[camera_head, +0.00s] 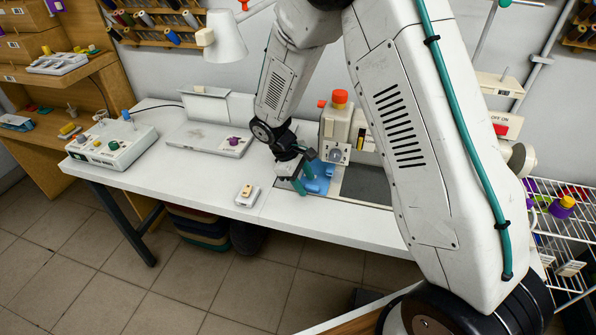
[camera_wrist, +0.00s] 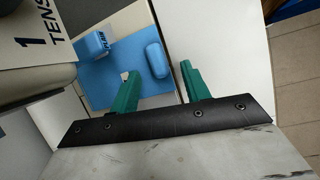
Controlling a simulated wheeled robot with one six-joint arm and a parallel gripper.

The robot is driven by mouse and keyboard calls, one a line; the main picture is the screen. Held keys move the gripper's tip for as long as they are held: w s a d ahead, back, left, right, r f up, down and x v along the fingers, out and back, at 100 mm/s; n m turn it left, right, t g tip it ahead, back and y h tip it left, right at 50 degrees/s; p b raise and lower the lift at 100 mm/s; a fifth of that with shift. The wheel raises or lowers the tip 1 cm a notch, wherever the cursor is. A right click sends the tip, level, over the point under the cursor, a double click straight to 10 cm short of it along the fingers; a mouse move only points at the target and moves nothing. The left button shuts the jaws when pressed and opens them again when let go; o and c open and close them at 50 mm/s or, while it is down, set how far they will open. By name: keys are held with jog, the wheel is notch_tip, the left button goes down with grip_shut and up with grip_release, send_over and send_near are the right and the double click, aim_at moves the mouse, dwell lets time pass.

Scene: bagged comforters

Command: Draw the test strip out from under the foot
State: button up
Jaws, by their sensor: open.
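A flat blue piece (camera_head: 318,188), which looks like the test strip, lies on the table by the sewing machine (camera_head: 336,122). The wrist view shows it as a blue sheet (camera_wrist: 103,80) with a rounded blue pad (camera_wrist: 157,60) and a blue block with lettering (camera_wrist: 91,45) on it. My gripper (camera_head: 304,170) is open with teal fingers, over the left side of the blue piece. In the wrist view its fingertips (camera_wrist: 158,72) are apart, with the pad just beyond the gap. I cannot make out the foot or whether anything touches the fingers.
A small white box (camera_head: 247,196) with a beige top stands near the front edge, left of my gripper. Farther left are a flat grey device (camera_head: 210,138) and a control box with knobs (camera_head: 112,144). The white tabletop (camera_head: 190,185) between them is mostly free.

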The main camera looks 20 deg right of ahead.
jog(key=shift+d+f, duration=0.15)
jog(key=shift+f, duration=0.2)
jog(key=shift+s, duration=0.1)
grip_shut()
jog(key=c, duration=1)
grip_release()
